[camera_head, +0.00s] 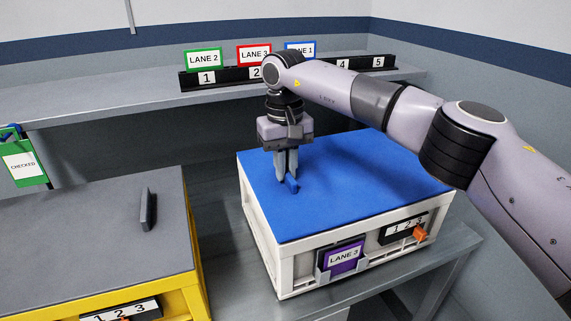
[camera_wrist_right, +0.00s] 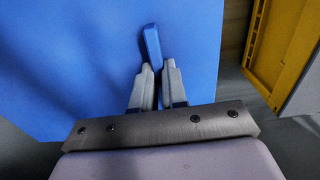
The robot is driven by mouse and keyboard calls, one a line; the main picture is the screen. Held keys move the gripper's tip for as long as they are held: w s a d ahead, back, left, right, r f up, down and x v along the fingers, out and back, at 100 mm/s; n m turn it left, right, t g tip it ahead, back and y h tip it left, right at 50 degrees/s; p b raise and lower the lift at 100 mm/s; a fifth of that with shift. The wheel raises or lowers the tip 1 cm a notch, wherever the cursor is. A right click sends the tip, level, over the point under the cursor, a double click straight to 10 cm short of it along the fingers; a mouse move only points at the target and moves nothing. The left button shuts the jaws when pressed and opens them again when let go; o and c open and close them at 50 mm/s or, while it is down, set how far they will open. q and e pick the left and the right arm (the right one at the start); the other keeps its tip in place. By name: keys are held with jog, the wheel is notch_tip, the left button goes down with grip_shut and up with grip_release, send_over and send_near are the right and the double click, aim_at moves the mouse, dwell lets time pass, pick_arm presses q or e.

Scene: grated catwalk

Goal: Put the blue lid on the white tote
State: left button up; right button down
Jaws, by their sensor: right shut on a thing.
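The blue lid (camera_head: 375,185) lies flat over the top of the white tote (camera_head: 297,268), its edges roughly in line with the tote's rim. Whether it is fully seated I cannot tell. My right gripper (camera_head: 286,176) points down over the left part of the lid and is shut on the lid's blue upright handle (camera_head: 293,187). The right wrist view shows the handle (camera_wrist_right: 152,42) at the fingertips (camera_wrist_right: 158,68), with the blue lid (camera_wrist_right: 70,60) below. My left gripper is not in view.
A yellow tote (camera_head: 188,285) with a grey lid (camera_head: 70,235) stands at the left; its dark handle (camera_head: 147,208) sticks up. The white tote stands on a grey bench (camera_head: 445,255). A back shelf (camera_head: 120,104) holds lane signs. A green holder (camera_head: 30,181) hangs at the far left.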

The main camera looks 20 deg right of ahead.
jog(key=shift+f, duration=0.15)
dwell(0.5)
jog(key=c, duration=0.7)
grip_release()
jog(key=shift+f, duration=0.1)
jog(key=shift+r, duration=3.6)
